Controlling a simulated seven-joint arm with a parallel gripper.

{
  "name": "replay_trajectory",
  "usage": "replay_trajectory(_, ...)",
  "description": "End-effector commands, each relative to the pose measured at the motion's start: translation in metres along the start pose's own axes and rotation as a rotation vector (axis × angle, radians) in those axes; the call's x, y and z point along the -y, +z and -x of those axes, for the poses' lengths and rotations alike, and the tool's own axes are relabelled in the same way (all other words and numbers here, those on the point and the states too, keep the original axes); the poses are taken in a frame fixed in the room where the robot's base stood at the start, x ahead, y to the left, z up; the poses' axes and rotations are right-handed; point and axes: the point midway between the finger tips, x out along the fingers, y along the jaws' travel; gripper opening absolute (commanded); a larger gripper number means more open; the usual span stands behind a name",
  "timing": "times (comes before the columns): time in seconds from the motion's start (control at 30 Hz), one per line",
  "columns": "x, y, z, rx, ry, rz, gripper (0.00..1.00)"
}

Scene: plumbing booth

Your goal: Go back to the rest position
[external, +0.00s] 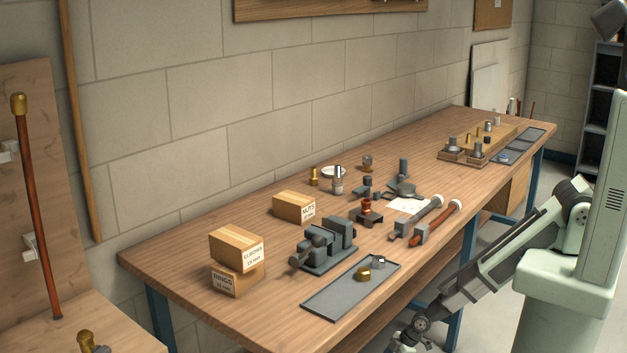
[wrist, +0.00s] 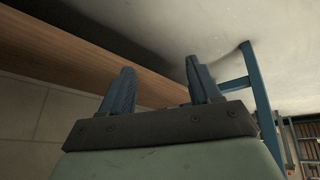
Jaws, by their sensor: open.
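My gripper shows in the wrist view (wrist: 157,90), with its two dark fingers spread apart and nothing between them. In the external view my arm slopes down from its column on the right to the floor side of the workbench (external: 190,262). The gripper end there is low, below the bench top and near the bottom edge of the picture, and its fingers cannot be made out. The wrist view shows the bench edge (wrist: 60,45) and a blue bench leg (wrist: 256,95) beyond the fingers.
A side board with a copper pipe (external: 38,215) stands at the left. Floor beside the bench is clear.

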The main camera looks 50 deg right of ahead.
Motion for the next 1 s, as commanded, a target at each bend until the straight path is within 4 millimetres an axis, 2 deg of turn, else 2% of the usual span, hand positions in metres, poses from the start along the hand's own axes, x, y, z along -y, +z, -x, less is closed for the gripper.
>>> replay_trajectory(0.03,-0.005,0.022,0.011,0.055,-0.021,-0.055,0.62)
replay_trajectory(0.17,-0.012,0.073,0.034,0.203,-0.075,-0.2,0.62)
replay_trajectory(0.3,-0.013,0.127,0.065,0.373,-0.12,-0.362,0.62)
replay_trajectory(0.6,0.001,0.226,0.151,0.753,-0.167,-0.712,0.62)
replay_trajectory(0.8,0.014,0.264,0.199,0.951,-0.167,-0.879,0.62)
replay_trajectory(0.9,0.018,0.273,0.213,1.008,-0.164,-0.926,0.62)
replay_trajectory(1.0,0.018,0.273,0.213,1.008,-0.164,-0.926,0.62)
